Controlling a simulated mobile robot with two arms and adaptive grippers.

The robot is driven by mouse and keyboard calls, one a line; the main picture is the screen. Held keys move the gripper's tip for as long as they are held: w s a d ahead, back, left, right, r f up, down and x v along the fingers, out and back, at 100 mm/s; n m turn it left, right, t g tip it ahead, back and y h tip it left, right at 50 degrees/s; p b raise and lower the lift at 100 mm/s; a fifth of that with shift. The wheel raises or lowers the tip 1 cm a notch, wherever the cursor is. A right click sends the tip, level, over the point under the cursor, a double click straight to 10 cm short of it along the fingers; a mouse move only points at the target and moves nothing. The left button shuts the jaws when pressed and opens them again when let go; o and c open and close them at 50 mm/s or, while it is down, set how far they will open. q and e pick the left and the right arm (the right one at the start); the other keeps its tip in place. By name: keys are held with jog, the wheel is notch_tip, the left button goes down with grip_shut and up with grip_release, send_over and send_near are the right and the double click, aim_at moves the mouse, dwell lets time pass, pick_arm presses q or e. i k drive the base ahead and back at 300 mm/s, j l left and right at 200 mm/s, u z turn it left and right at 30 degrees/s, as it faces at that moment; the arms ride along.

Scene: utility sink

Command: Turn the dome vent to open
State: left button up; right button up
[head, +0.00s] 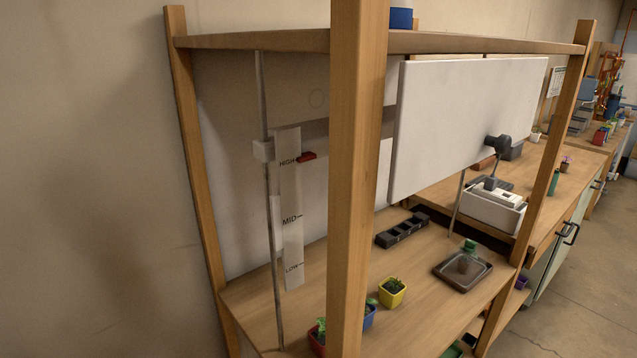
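What looks like the dome vent is a small green piece (470,245) at the back edge of a dark square tray (444,272) on the wooden shelf. A small grey-brown, possibly see-through form (467,265) shows in the tray below it. It is too small to tell whether the vent is open or shut. Neither of my grippers is in view.
A wooden post (356,180) stands in the foreground. A white panel (465,120) hangs above the shelf. A scale (289,210) marked HIGH, MID, LOW has a red pointer (307,157) at HIGH. A yellow pot (392,293) and black cell tray (402,229) are nearby.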

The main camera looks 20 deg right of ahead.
aim_at(470, 246)
jog(key=z, duration=1.4)
jog(key=i+l+u, duration=0.1)
jog(key=u, duration=0.3)
jog(key=l+u, duration=0.15)
jog(key=u, duration=0.2)
jog(key=i+l+u, duration=0.1)
jog(key=u, duration=0.3)
jog(key=l+u, duration=0.35)
